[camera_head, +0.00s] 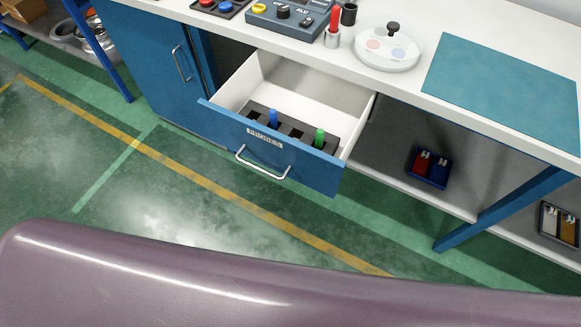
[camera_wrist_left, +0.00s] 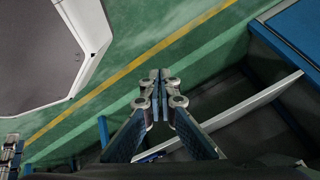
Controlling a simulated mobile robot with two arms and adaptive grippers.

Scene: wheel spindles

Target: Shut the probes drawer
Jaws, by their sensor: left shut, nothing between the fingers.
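The probes drawer (camera_head: 262,146) is pulled well out from under the bench in the head view. It has a blue front with a PROBES label and a silver bar handle (camera_head: 262,170). Inside its white box, a dark slotted holder (camera_head: 293,130) bears a blue probe (camera_head: 273,119) and a green probe (camera_head: 319,138), both upright. My left gripper (camera_wrist_left: 160,75) shows in the left wrist view, shut and empty, with green floor behind its fingertips. It is outside the head view. What looks like part of my right gripper (camera_wrist_left: 12,150) is cut off at the left wrist view's edge.
The white benchtop (camera_head: 315,60) holds a control box (camera_head: 290,20), a round white dish (camera_head: 388,48) and a teal mat (camera_head: 505,80). A blue cabinet door (camera_head: 165,65) is left of the drawer. Below right is a shelf with small bins (camera_head: 430,167). Floor before the drawer is clear.

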